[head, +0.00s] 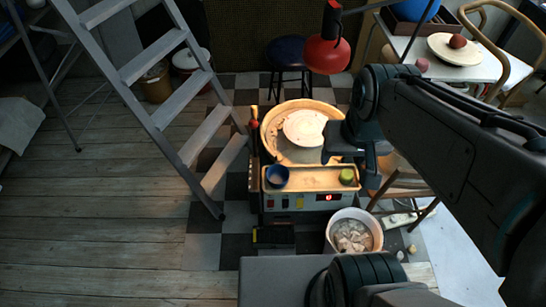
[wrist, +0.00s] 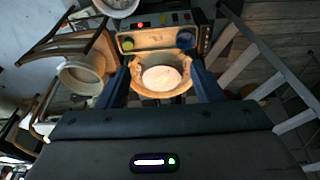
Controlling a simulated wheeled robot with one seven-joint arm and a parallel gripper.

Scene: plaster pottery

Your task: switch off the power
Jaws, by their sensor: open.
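The pottery wheel (head: 268,140) stands on the checkered floor, with a round pale wheel head (head: 305,127) in its basin. Its front control panel (head: 312,203) carries several small colored buttons at left and a red-lit display (head: 328,197). The display also shows near the top of the wrist view (wrist: 141,24). Which control is the power switch is too small to tell. My gripper (head: 348,158) is open and empty, above the right side of the basin and apart from the panel. In the wrist view my gripper's fingers (wrist: 160,84) frame the basin.
A blue cup (head: 277,176) and a green item (head: 347,176) stand on the tray above the panel. A bucket of scraps (head: 354,233) stands in front at right, near a power strip (head: 404,218). A stepladder (head: 170,95) is at left. A red lamp (head: 328,52) hangs behind.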

